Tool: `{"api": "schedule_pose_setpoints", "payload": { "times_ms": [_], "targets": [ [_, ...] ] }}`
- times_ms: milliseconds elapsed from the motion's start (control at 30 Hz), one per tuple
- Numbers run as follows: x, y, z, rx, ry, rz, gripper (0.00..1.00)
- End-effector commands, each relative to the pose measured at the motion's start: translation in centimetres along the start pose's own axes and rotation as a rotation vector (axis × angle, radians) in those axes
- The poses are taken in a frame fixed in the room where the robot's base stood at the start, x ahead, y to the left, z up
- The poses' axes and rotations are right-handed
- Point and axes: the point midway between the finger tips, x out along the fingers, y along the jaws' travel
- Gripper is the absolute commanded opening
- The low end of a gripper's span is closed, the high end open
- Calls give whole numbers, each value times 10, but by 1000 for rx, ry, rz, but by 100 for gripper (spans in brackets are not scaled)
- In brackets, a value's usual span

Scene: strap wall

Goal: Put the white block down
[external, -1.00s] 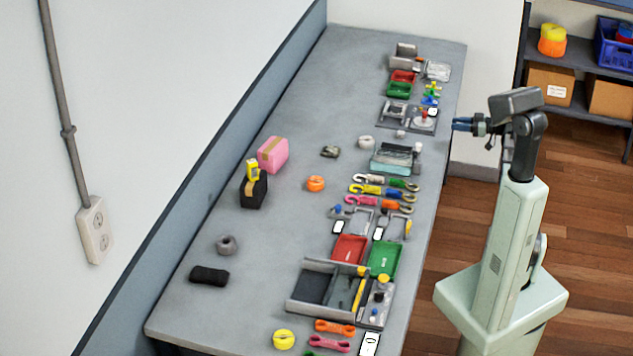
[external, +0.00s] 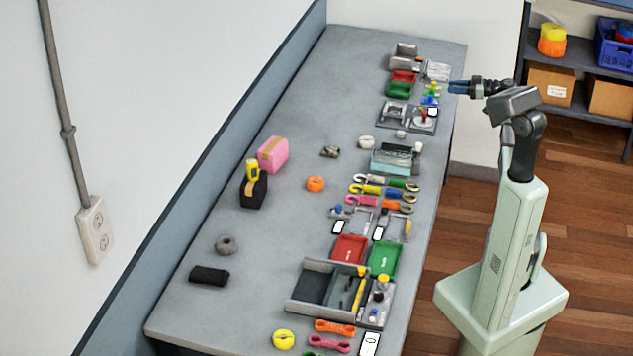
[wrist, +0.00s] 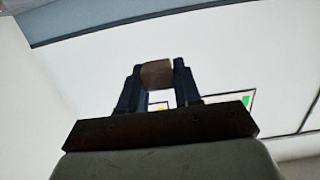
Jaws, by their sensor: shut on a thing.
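My gripper (external: 457,87) is at the far right edge of the bench in the external view, pointing left and held above the bench top. In the wrist view my gripper (wrist: 158,80) has its dark fingers closed on a small block (wrist: 156,74). The block looks beige-brown in shade, so its white colour is not clear. It sits between the fingertips, with nothing seen under it. In the external view the block is too small to make out at the fingertips.
The bench (external: 290,130) has small items along its right side: red and green trays (external: 402,76), a grey tray (external: 394,115), straps and a box (external: 396,158). The middle of the bench is mostly clear. A pink block (external: 273,154) stands at left.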

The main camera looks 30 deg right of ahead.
Motion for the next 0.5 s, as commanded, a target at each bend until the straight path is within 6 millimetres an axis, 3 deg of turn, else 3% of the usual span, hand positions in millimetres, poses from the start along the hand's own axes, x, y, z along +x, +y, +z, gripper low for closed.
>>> {"api": "schedule_pose_setpoints", "payload": {
  "times_ms": [267,500],
  "targets": [
    [75,-1,-7,0,-1,0,5],
    [154,-12,-16,-1,-1,5,5]
  ]
}}
